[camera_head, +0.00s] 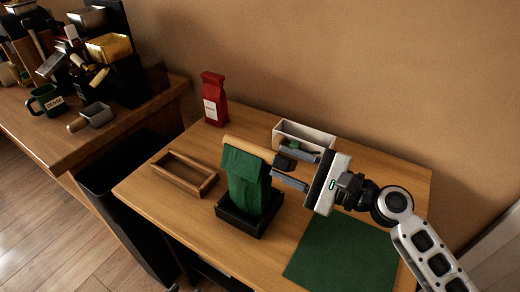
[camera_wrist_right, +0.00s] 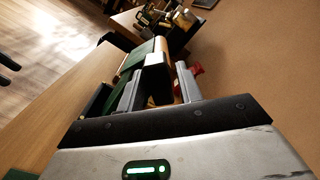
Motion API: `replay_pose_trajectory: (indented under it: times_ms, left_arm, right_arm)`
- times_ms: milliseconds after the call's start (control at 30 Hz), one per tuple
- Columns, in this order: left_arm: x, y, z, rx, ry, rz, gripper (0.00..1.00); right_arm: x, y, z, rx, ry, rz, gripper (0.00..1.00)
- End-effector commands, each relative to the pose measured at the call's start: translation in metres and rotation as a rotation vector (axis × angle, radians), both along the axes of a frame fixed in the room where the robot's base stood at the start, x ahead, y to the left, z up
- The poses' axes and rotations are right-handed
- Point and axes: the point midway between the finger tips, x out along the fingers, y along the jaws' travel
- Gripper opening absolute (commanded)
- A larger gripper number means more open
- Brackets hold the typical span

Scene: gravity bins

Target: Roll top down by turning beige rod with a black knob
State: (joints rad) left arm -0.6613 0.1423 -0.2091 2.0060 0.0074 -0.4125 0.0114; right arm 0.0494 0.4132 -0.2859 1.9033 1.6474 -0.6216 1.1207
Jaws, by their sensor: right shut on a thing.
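A green bag (camera_head: 247,190) stands upright in a black holder (camera_head: 246,222) on the table, its top edge at a beige rod (camera_head: 243,147). The rod lies across the top, and its right end carries a black knob (camera_head: 283,162). My right gripper (camera_head: 278,160) comes in from the right and is shut on the knob. In the right wrist view the dark knob (camera_wrist_right: 158,86) sits between the two grey fingers, with green bag cloth (camera_wrist_right: 136,57) beyond it. The fingers partly hide the knob. My left gripper is not in view.
A wooden frame (camera_head: 184,174) lies left of the holder. A red bag (camera_head: 214,101) and a white bin (camera_head: 305,134) stand behind. A green mat (camera_head: 342,256) lies at the front right. A cluttered counter (camera_head: 150,105) with a green mug (camera_head: 47,101) is at the left.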

Motion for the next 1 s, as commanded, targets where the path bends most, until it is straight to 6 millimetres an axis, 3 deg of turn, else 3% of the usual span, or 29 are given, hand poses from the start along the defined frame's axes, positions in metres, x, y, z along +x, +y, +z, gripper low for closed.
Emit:
replay_pose_trajectory:
  times_ms: [300,733,767,800,1000]
  left_arm:
    - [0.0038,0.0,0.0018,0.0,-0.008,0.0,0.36]
    - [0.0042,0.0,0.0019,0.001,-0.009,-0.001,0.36]
    - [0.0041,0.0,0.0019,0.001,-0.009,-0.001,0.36]
    - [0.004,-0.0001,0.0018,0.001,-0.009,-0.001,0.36]
    - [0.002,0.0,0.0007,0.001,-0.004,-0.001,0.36]
  right_arm:
    - [0.0002,0.0007,-0.0002,0.266,0.395,0.001,0.03]
    - [0.0002,0.0007,-0.0002,0.291,0.432,0.001,0.03]
    - [0.0002,0.0007,-0.0002,0.291,0.432,0.001,0.38]
    - [0.0002,0.0007,-0.0002,0.291,0.431,0.001,0.49]
    - [0.0002,0.0007,-0.0001,0.291,0.431,0.001,0.5]
